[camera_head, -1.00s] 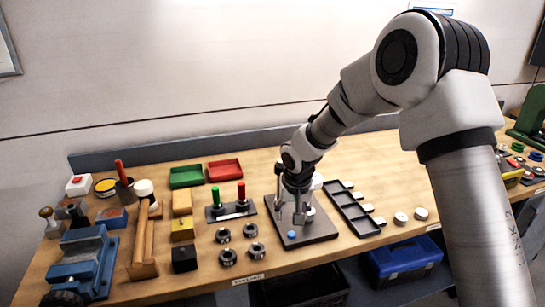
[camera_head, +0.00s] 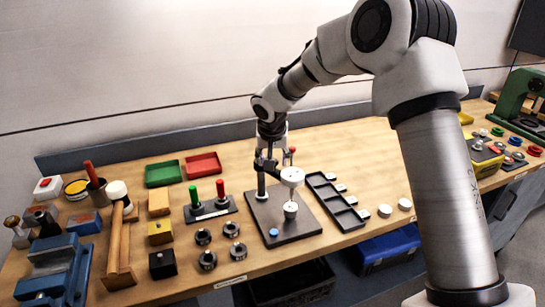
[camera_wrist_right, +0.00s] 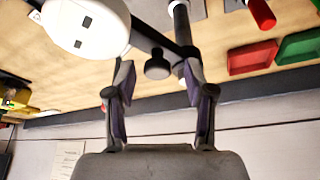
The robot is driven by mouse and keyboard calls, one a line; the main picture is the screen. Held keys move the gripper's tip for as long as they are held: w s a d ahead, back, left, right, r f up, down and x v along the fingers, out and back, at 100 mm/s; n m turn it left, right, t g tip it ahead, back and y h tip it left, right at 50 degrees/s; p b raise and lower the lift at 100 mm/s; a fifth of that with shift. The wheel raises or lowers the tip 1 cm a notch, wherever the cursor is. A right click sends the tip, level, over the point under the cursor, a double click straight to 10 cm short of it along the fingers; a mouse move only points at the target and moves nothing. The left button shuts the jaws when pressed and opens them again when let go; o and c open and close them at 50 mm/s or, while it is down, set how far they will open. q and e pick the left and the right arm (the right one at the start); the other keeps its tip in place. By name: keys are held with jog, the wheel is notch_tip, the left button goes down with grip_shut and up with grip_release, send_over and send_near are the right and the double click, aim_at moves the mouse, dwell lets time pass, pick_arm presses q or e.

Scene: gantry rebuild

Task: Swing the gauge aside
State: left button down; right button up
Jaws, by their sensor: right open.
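The gauge (camera_head: 292,175) is a round white head on a dark arm from a grey post (camera_head: 262,182). The post stands on a dark base plate (camera_head: 268,209). The gauge head appears above a small metal cylinder (camera_head: 290,210) on the plate. My right gripper (camera_head: 270,150) is beside the gauge arm near the top of the post. In the right wrist view my right gripper (camera_wrist_right: 157,75) is open. A black knob (camera_wrist_right: 157,67) on the gauge arm shows between its fingertips; contact cannot be told. The white gauge head (camera_wrist_right: 88,25) is to the left there. My left gripper is out of view.
A black slotted tray (camera_head: 335,203) lies right of the plate. Pegs in a dark holder (camera_head: 210,208) and metal rings (camera_head: 208,260) lie left of it. Green (camera_head: 165,173) and red (camera_head: 203,163) trays are behind.

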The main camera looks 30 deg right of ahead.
jog(key=shift+s+r, duration=0.2)
jog(key=shift+s, duration=0.1)
grip_shut()
